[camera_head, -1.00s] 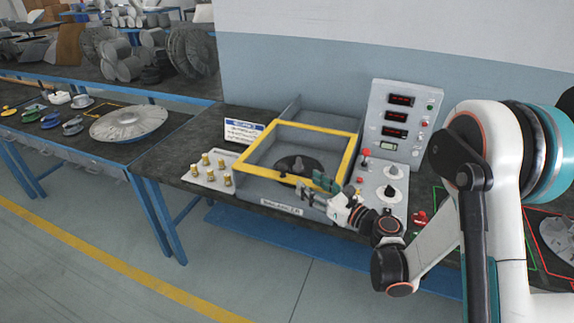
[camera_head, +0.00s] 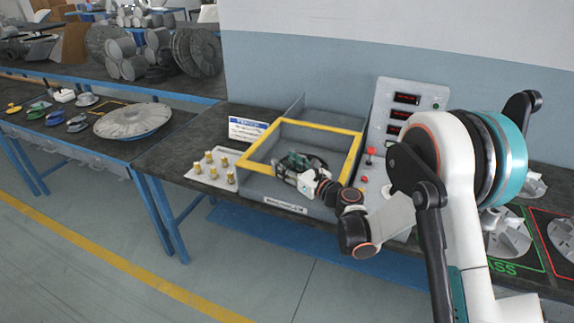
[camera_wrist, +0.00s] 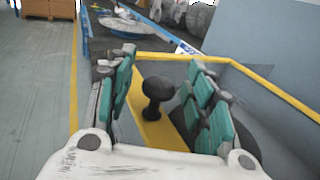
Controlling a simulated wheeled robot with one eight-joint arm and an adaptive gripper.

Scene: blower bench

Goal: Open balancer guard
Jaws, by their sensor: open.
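The balancer guard is a yellow frame (camera_head: 322,127) around the top of a grey box-shaped balancer (camera_head: 262,186); it looks lowered, lying over the box. In the wrist view a black round knob (camera_wrist: 158,88) on a stem stands on the yellow frame bar (camera_wrist: 160,128). My gripper (camera_head: 291,163) is over the front part of the guard in the head view and hides part of its front bar. In the wrist view my gripper (camera_wrist: 163,95) is open, with green-padded fingers on either side of the knob and visible gaps between. The knob is hidden in the head view.
A control panel (camera_head: 402,110) with red displays stands right of the balancer, partly behind my arm. A grey disc (camera_head: 132,120) rests on the left bench.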

